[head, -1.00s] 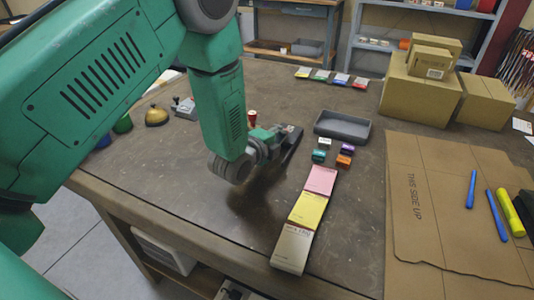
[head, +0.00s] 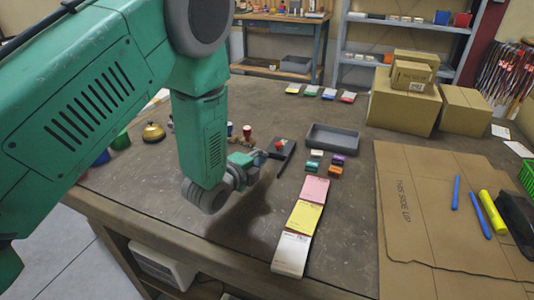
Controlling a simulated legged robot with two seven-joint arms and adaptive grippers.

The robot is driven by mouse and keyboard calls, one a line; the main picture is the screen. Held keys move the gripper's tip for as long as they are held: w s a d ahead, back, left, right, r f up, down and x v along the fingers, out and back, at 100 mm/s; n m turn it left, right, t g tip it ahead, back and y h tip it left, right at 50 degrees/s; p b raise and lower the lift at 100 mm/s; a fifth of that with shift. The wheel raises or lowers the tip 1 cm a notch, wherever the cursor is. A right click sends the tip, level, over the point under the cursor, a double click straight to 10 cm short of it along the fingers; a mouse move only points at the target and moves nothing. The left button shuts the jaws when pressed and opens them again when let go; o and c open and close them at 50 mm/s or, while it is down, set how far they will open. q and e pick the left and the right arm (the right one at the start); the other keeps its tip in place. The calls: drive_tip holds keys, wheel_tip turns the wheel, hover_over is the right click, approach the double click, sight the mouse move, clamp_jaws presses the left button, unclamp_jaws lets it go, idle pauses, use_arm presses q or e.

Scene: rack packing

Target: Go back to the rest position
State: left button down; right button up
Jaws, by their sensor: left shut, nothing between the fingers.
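My left gripper (head: 262,160) hangs at the end of my green left arm over the left part of the brown desk (head: 235,253). Its fingers are small in view and shut, with nothing held. A dark flat item (head: 285,148) with a red-topped piece on it lies just beyond the fingertips, apart from them as far as I can see. My right gripper is not in the head view.
Pink, yellow and white pads (head: 303,215) lie in a row right of the gripper. A grey tray (head: 332,138) and small coloured blocks (head: 337,160) are behind them. Cardboard boxes (head: 403,104) and flat cardboard (head: 440,215) fill the right side. A bell (head: 153,132) stands left.

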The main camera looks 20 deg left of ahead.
use_arm(q)
drive_tip(key=v, duration=0.6)
drive_tip(key=shift+s+r, duration=0.15)
drive_tip(key=shift+r, duration=0.05)
